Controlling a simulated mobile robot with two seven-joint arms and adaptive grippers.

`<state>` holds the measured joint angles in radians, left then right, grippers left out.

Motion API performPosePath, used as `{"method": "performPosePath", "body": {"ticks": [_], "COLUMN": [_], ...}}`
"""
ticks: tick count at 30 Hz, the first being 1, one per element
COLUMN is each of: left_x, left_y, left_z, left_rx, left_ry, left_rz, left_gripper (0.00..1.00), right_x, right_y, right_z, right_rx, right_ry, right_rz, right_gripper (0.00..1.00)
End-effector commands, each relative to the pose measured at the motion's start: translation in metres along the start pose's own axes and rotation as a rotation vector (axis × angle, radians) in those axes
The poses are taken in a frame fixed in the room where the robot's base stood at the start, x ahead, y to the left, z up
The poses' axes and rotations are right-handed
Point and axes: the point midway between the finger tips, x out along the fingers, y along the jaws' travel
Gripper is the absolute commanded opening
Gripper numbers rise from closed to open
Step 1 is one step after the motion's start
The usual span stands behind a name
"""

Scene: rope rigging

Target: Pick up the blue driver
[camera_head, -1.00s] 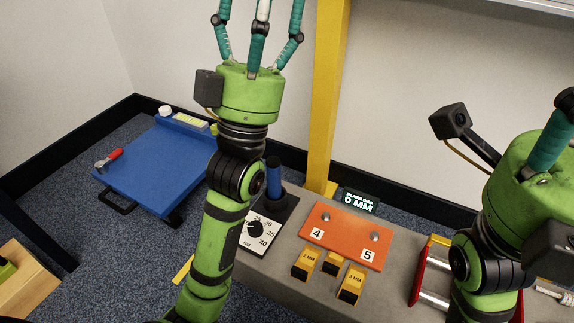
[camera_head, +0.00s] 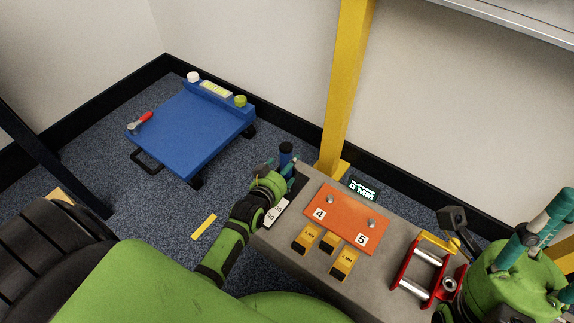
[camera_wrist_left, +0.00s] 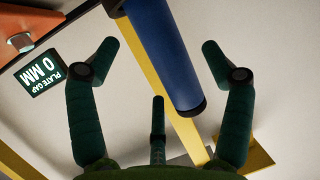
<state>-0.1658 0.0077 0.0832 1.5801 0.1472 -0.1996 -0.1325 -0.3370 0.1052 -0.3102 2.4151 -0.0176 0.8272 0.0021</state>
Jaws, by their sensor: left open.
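The blue driver (camera_head: 286,153) stands upright at the far left end of the grey bench, its upper part showing just beyond my left gripper (camera_head: 277,167). In the left wrist view, the driver's blue handle (camera_wrist_left: 165,50) with a dark end cap lies between the spread fingers of the left gripper (camera_wrist_left: 158,60). The fingers are open, and a gap shows on both sides of the handle. The driver's lower part is hidden in the head view. My right gripper (camera_head: 535,232) is at the right edge, away from the driver, its closure unclear.
An orange plate (camera_head: 345,212) marked 4 and 5 lies on the bench (camera_head: 385,276), with yellow gauge blocks (camera_head: 307,238) in front. A yellow post (camera_head: 345,90) and display (camera_head: 363,188) stand behind. A red-framed roller (camera_head: 420,268) is at right. A blue platform (camera_head: 185,135) is on the floor.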

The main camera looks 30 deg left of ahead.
Motion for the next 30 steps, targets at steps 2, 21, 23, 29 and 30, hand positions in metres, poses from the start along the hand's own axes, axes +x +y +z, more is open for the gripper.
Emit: {"method": "performPosePath", "body": {"ticks": [2,21,23,29,30], "left_x": [0.017,0.034,0.034,0.034,0.033], "left_y": [-0.002,-0.002,-0.001,-0.002,-0.002], "left_z": [0.005,-0.001,-0.001,-0.004,-0.005], "left_rx": [0.0,0.0,0.0,0.0,0.0], "left_ry": [0.005,0.003,0.003,0.009,0.009], "left_rz": [-0.001,0.0,0.0,0.0,0.0], "left_gripper": [0.81,0.13,0.13,0.12,0.12], "right_x": [-0.015,0.0,0.0,0.001,0.002], "right_y": [0.006,0.005,0.005,0.005,0.005], "right_z": [-0.005,-0.004,-0.004,-0.004,-0.004], "right_rx": [-0.004,-0.009,-0.009,-0.009,-0.009], "right_ry": [0.071,0.105,0.105,0.105,0.106], "right_rz": [0.016,-0.004,-0.004,-0.004,-0.004], "right_gripper": [0.4,0.4,0.4,0.4,0.4]}}
